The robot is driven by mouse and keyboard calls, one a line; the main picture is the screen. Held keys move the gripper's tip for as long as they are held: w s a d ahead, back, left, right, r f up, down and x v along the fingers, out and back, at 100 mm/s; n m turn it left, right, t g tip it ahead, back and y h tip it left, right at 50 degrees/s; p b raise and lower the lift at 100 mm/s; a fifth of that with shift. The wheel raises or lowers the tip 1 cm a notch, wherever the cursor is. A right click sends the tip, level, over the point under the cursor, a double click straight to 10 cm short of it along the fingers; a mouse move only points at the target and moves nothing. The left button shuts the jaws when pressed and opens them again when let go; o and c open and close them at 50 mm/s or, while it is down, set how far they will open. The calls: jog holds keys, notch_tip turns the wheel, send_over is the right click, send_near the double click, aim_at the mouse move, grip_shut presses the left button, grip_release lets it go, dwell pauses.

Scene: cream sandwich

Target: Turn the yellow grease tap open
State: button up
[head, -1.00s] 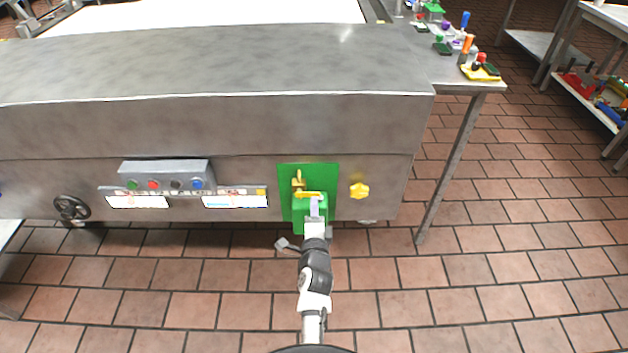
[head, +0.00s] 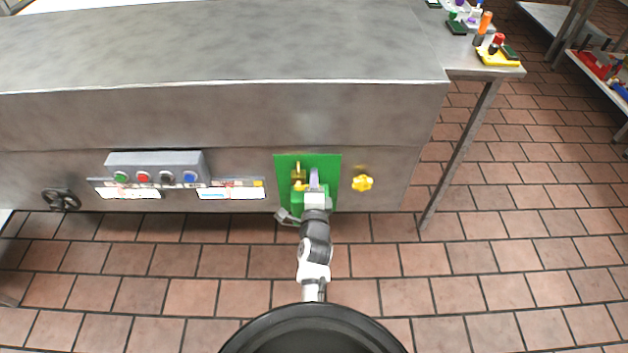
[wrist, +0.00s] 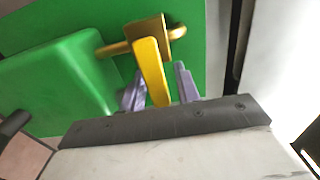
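The yellow grease tap (head: 298,172) is on a green panel (head: 328,162) on the front of the steel machine. In the wrist view its flat yellow lever (wrist: 150,70) points down from a brass pipe, in front of the green panel. My gripper (wrist: 158,72) is at the tap, with one purple finger on each side of the lever. A gap shows between the lever and the right finger, and the fingers look open around it. In the head view my gripper (head: 314,180) hides the lower part of the tap.
A green box (wrist: 55,80) juts from the panel beside the tap. A yellow star knob (head: 362,183) is right of the panel. A control box with buttons (head: 155,167) and a black handwheel (head: 61,200) are to the left. A table leg (head: 460,150) stands at the right.

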grip_shut()
jog(key=shift+r, duration=0.1)
jog(key=n, duration=0.1)
jog(key=r+n+p, duration=0.1)
jog(key=n, duration=0.1)
jog(key=n+p, duration=0.1)
jog(key=shift+a+r+n, duration=0.2)
jog(key=shift+r+n, duration=0.2)
jog(key=n+p, duration=0.1)
jog(key=n, duration=0.1)
jog(key=a+r+n+p, duration=0.1)
jog(key=n, duration=0.1)
jog(key=shift+r+n, duration=0.2)
jog(key=shift+n, duration=0.1)
jog(key=n, duration=0.2)
jog(key=a+n, duration=0.1)
jog(key=shift+r+p, duration=0.3)
jog(key=shift+p, duration=0.1)
jog(key=shift+a+r+n+b, duration=0.1)
jog(key=shift+a+n+b, duration=0.2)
jog(key=shift+n, duration=0.65)
jog(key=shift+a+n+b, duration=0.15)
jog(key=shift+a+n, duration=0.1)
jog(key=shift+n, duration=0.65)
jog(key=shift+a+r+n+b, duration=0.1)
jog(key=shift+a+n+b, duration=0.2)
jog(key=shift+n, duration=0.65)
